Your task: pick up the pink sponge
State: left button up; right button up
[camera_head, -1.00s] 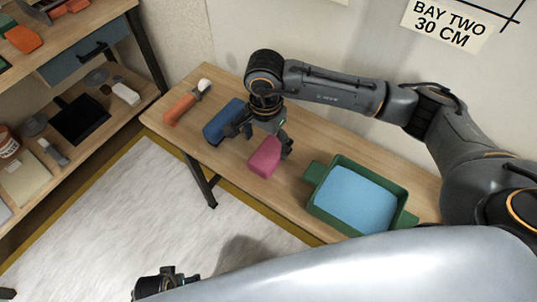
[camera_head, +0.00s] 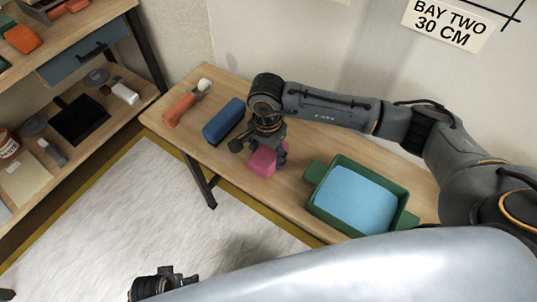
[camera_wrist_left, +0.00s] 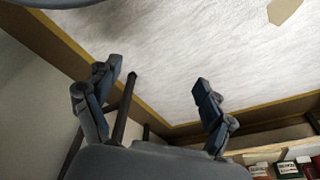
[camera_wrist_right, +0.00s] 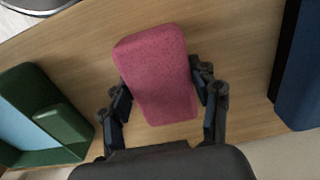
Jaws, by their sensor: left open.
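The pink sponge (camera_head: 262,161) is on the wooden table, and the right gripper partly hides it in the head view. My right gripper (camera_head: 271,148) is over it, pointing down. In the right wrist view the sponge (camera_wrist_right: 160,75) fills the space between the fingers (camera_wrist_right: 162,84). One finger is against each long side, so the gripper looks shut on it. I cannot see clearly whether the sponge is clear of the table. My left gripper (camera_wrist_left: 158,76) is open and empty over the floor, away from the table.
A blue block (camera_head: 223,122) and an orange-handled tool (camera_head: 182,106) lie left of the sponge on the table (camera_head: 217,161). A green tray (camera_head: 394,188) with a light blue inside stands to the right. A shelf with several items is at the far left.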

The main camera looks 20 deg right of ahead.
aim_at(268, 154)
pick_arm(q)
jog(key=shift+w, duration=0.15)
pick_arm(e)
jog(key=shift+r, duration=0.25)
jog(key=r, duration=0.3)
jog(key=shift+s+r+p, duration=0.2)
jog(key=shift+p, duration=0.1)
pick_arm(q)
jog(key=f, duration=0.2)
jog(key=s+f, duration=0.1)
jog(key=shift+s+a+f+p, duration=0.2)
jog(key=shift+f+p, duration=0.1)
jog(key=shift+f, duration=0.1)
pick_arm(e)
jog(key=s+d+r, duration=0.1)
jog(key=s+r, duration=0.8)
jog(key=s, duration=0.4)
jog(key=shift+s+d, duration=0.15)
jog(key=shift+s, duration=0.15)
